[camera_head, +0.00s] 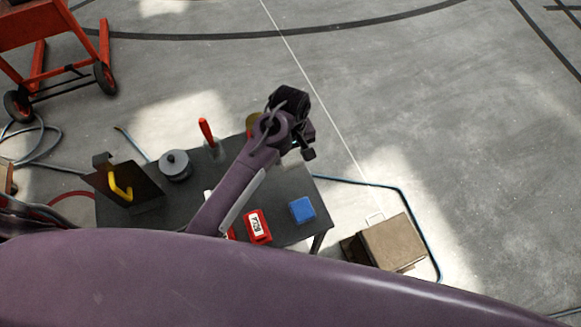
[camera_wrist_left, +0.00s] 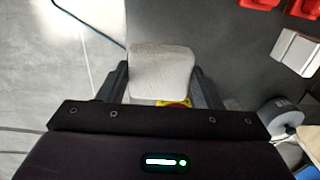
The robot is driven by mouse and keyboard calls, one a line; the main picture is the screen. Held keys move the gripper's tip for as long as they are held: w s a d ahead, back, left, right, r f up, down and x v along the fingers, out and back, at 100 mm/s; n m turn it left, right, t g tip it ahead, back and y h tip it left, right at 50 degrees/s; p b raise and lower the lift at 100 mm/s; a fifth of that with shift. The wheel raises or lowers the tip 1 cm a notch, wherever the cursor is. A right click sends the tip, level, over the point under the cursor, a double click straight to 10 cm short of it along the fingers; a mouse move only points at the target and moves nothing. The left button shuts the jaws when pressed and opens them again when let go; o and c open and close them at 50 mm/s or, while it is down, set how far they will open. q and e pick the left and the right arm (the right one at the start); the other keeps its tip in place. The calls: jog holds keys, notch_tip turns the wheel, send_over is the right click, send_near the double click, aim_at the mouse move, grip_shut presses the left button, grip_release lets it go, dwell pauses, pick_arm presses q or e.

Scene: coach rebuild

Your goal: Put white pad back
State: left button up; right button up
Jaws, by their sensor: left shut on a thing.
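The white pad (camera_wrist_left: 163,75) sits between the two fingers of my left gripper (camera_wrist_left: 162,82) in the left wrist view. The fingers are shut on its sides. In the head view my left gripper (camera_head: 308,150) is over the far right part of the dark table (camera_head: 285,178). The pad cannot be made out there. Whether the pad touches the table is not clear. My right gripper is not in view.
On the table are a blue block (camera_head: 302,209), a red labelled box (camera_head: 257,226), a grey round canister (camera_head: 175,166), a red-handled tool (camera_head: 206,132) and a dark plate with a yellow handle (camera_head: 121,187). A cardboard box (camera_head: 392,243) lies right of the table.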

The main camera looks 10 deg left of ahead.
pick_arm(q)
send_near(290, 176)
notch_tip(290, 176, down, 3)
jog(key=shift+r+p, duration=0.15)
jog(key=shift+p, duration=0.25)
notch_tip(290, 176, down, 3)
jog(key=shift+f, duration=0.3)
jog(key=o, duration=0.7)
jog(key=shift+c, duration=0.2)
jog(key=shift+o, duration=1.1)
notch_tip(290, 176, up, 12)
jog(key=shift+r+b, duration=0.1)
jog(key=shift+b, duration=0.6)
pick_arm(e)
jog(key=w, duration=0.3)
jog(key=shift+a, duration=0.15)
